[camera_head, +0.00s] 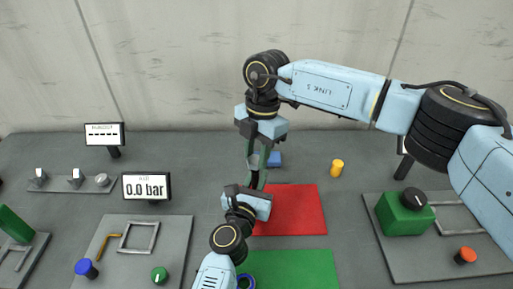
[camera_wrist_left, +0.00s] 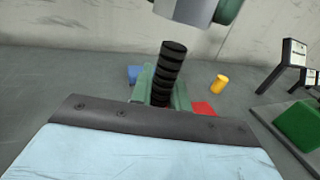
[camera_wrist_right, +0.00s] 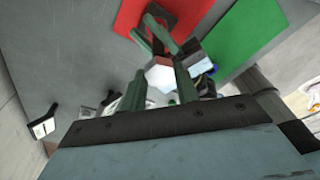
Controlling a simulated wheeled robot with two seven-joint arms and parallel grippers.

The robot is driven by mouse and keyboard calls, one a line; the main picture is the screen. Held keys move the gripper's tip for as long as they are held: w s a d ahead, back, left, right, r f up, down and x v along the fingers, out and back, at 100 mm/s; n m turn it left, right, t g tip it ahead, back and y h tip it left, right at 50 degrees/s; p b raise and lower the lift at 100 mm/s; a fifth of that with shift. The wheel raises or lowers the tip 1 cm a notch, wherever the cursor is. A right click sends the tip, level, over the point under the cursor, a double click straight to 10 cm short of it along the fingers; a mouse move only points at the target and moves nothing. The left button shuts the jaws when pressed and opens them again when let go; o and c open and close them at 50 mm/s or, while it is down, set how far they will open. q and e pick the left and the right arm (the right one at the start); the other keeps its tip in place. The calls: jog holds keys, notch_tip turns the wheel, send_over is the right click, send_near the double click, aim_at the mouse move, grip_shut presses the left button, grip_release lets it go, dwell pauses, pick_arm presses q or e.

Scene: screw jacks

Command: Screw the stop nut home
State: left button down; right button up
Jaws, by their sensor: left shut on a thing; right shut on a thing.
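The stop nut, a pale grey hexagonal piece, shows in the head view (camera_head: 253,161) and in the right wrist view (camera_wrist_right: 163,76). My right gripper (camera_head: 258,158) is shut on it with green fingers, from above. A dark ribbed threaded spindle (camera_wrist_left: 168,72) stands nearly upright, slightly tilted in the left wrist view. My left gripper (camera_head: 254,182) is shut on the spindle below the nut. In the left wrist view, the nut's underside (camera_wrist_left: 185,10) appears above the spindle's top with a small gap between them. The nut's bore is hidden.
A red mat (camera_head: 297,205) and a green mat (camera_head: 300,268) lie beneath. A blue block (camera_head: 274,158) and a yellow cylinder (camera_head: 337,168) stand behind. Panels with knobs lie at left (camera_head: 130,262) and right (camera_head: 425,260). A display reads 0.0 bar (camera_head: 147,186).

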jog(key=shift+f, duration=0.6)
dwell(0.6)
jog(key=m, duration=0.4)
jog(key=shift+d+t, duration=0.1)
jog(key=shift+t, duration=0.2)
jog(key=m, duration=0.3)
jog(key=shift+s+y, duration=0.1)
jog(key=shift+y, duration=0.2)
jog(key=shift+s+m+t, duration=0.1)
jog(key=shift+m+t, duration=0.3)
jog(key=shift+m, duration=0.6)
jog(key=m, duration=0.2)
jog(key=shift+s+a+f+m, duration=0.1)
jog(key=shift+s+a+m, duration=0.1)
jog(key=shift+a+m, duration=0.15)
jog(key=shift+w+d+m+t, duration=0.1)
jog(key=shift+d+m+t, duration=0.15)
jog(key=shift+m, duration=0.5)
